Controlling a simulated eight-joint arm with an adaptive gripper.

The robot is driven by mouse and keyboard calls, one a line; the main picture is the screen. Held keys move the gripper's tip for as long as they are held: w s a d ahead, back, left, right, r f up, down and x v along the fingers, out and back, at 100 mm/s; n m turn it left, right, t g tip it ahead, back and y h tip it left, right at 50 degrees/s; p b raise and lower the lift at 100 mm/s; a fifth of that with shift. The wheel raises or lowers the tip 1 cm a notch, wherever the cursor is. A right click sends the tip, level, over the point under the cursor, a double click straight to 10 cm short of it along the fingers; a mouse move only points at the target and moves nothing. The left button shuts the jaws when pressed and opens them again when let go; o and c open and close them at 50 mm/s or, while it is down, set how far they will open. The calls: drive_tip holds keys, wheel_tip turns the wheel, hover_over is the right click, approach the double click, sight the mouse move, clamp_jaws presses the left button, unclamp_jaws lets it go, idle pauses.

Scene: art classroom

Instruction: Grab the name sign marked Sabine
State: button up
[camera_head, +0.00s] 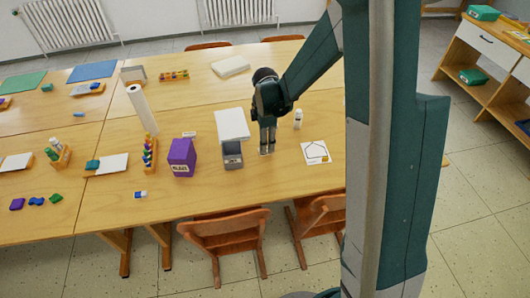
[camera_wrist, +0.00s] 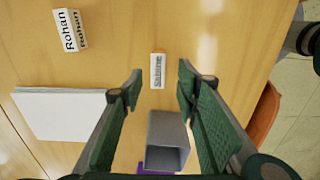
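The name sign marked Sabine (camera_wrist: 157,71) is a small white block with dark lettering. In the wrist view it shows in the gap between my two fingertips, a little ahead of them. My gripper (camera_wrist: 160,86) is open, with green pads on both sides of the sign in the picture and none seen touching it. In the head view my gripper (camera_head: 267,149) points down at the table, right of the grey box. The sign is hard to make out there, largely hidden by my fingers.
A second sign, marked Rohan (camera_wrist: 71,30), stands at upper left in the wrist view. An open grey box (camera_wrist: 167,135) shows between my fingers' lower parts. A white paper stack (camera_wrist: 62,115) lies left. In the head view a purple box (camera_head: 182,158) and a drawing sheet (camera_head: 316,152) are nearby.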

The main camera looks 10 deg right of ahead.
drive_tip(key=shift+w+f+b, duration=0.2)
drive_tip(key=shift+f+b, duration=0.6)
drive_tip(key=shift+f, duration=1.8)
drive_tip(key=c, duration=0.8)
